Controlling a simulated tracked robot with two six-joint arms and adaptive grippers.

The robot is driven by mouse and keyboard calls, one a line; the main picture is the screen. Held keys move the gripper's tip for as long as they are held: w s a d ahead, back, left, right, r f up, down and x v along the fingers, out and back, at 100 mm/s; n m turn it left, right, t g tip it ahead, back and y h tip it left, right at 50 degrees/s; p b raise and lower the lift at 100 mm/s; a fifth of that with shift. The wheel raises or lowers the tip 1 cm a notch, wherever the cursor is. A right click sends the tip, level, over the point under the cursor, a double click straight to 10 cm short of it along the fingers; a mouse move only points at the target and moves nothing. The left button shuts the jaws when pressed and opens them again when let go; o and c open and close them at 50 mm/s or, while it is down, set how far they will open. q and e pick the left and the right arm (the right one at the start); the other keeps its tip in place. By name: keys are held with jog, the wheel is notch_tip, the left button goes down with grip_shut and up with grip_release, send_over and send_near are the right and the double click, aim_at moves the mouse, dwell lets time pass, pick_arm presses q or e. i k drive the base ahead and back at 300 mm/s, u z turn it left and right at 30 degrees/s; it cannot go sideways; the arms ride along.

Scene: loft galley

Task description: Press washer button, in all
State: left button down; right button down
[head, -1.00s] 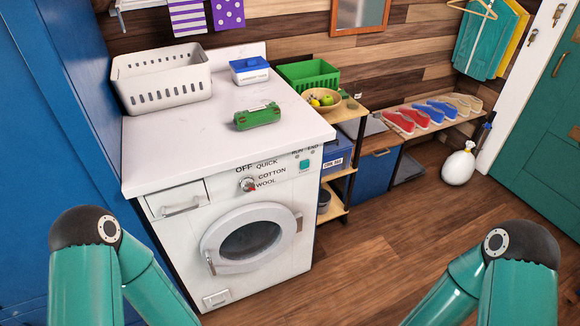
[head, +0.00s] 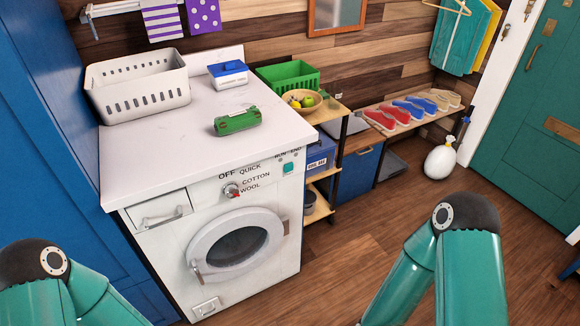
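The white washer (head: 160,245) stands ahead of me with its round door (head: 236,246) shut. The detergent drawer is at the panel's left. My two arms show at the lower left and lower right, but both grippers are out of the picture.
On the white top stand a white basket (head: 140,98), a blue-lidded box (head: 228,76) and a green object (head: 237,121). A shelf cart (head: 322,176) with a fruit bowl stands close to the washer's right. A tall blue cabinet (head: 45,130) is at the left. Wooden floor is clear at the right.

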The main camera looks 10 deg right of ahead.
aim_at(288, 168)
jog(key=i, duration=0.95)
